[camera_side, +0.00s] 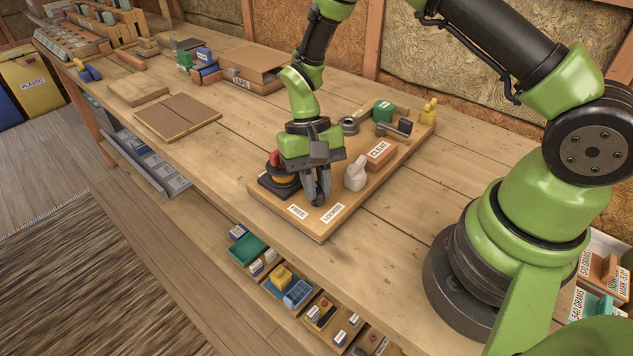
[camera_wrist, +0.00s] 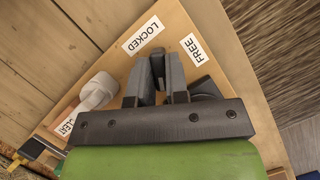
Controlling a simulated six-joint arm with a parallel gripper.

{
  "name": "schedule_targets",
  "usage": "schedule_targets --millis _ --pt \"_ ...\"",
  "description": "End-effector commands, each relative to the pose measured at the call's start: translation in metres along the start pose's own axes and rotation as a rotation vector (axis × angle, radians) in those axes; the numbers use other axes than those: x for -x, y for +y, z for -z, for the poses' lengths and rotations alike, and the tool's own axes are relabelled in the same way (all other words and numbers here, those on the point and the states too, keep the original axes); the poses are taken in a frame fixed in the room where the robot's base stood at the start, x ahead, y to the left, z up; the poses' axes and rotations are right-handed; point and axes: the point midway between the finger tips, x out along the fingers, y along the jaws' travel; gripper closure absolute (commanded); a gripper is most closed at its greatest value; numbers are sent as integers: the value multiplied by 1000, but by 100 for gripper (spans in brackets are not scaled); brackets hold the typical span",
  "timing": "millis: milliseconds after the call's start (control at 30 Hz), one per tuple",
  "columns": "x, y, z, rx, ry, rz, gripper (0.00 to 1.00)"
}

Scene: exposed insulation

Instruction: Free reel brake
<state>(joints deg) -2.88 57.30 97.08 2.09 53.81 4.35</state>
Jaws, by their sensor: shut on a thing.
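My gripper (camera_side: 318,198) is low over the near end of the wooden board (camera_side: 325,232), with its fingers pointing down. It is shut on a dark grey part, likely the brake lever (camera_wrist: 158,66), which is mostly hidden between the fingers. In the wrist view, my gripper (camera_wrist: 164,72) is beside two white labels, LOCKED (camera_wrist: 143,33) and FREE (camera_wrist: 194,49). In the side view, FREE (camera_side: 298,211) is left of LOCKED (camera_side: 333,213). A reel with red, yellow and black parts (camera_side: 284,180) sits left of the gripper, partly covered by it.
A white post-like fitting (camera_side: 355,174) stands close right of my gripper. Beyond it are an orange block labelled CLEAT (camera_side: 381,154), a green block (camera_side: 383,111) and a yellow piece (camera_side: 429,110). A brown panel (camera_side: 178,116) lies at left. Bare tabletop surrounds the board.

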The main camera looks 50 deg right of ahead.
Motion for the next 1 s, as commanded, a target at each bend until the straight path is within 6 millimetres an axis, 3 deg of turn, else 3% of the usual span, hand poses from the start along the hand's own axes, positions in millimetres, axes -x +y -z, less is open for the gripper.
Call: schedule_targets --millis 100,133,233,567,1000 --pt "0 0 -1 4 -3 -2 100" --pt "0 0 -1 4 -3 -2 80" --pt "0 0 -1 3 -2 -1 60" --pt "4 0 0 2 0 1 60" --pt "82 0 0 3 3 2 60"
